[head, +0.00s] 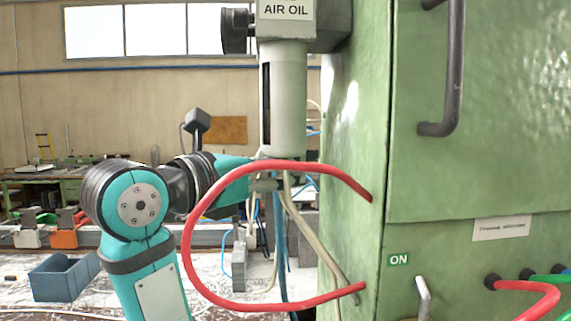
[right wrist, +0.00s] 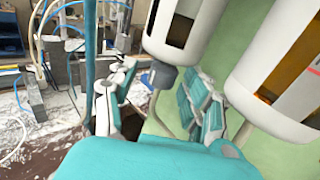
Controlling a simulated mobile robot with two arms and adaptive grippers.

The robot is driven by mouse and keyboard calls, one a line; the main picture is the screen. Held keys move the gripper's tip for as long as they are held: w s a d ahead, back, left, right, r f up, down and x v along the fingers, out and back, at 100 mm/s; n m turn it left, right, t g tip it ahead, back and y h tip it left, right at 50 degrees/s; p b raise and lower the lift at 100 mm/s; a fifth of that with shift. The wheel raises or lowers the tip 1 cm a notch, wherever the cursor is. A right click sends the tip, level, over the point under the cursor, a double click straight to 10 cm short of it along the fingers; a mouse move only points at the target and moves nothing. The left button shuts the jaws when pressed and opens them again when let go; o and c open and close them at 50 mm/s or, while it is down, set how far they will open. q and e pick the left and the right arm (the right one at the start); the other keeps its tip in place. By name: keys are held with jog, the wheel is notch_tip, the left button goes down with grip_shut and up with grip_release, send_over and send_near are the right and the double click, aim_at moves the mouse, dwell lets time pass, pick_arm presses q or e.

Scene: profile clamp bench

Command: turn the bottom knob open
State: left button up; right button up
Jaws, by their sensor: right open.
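A small grey-blue knob (right wrist: 163,76) sits under a white cylinder with a dark slot (right wrist: 185,22) in the right wrist view. My right gripper (right wrist: 160,102) is open, its two teal and grey fingers spread to either side of the knob in the picture; I see no contact. In the head view the white cylinder (head: 288,105) hangs under the AIR OIL block (head: 292,25). A teal arm, which looks like my right one, reaches to the cylinder's lower end. Its fingers and the knob are not clear there. My left gripper is not in view.
A red hose (head: 188,240) loops out from the green cabinet (head: 470,160) in front of the arm's end. Cables (head: 280,245) hang below the cylinder. A second white cylinder (right wrist: 285,75) stands close on the right. A blue bin (head: 62,278) lies further back.

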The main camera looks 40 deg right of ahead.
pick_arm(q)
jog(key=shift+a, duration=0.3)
pick_arm(e)
jog(key=shift+a+r, duration=0.1)
jog(key=shift+a, duration=0.15)
jog(key=shift+c, duration=0.3)
jog(key=shift+d, duration=0.1)
grip_shut()
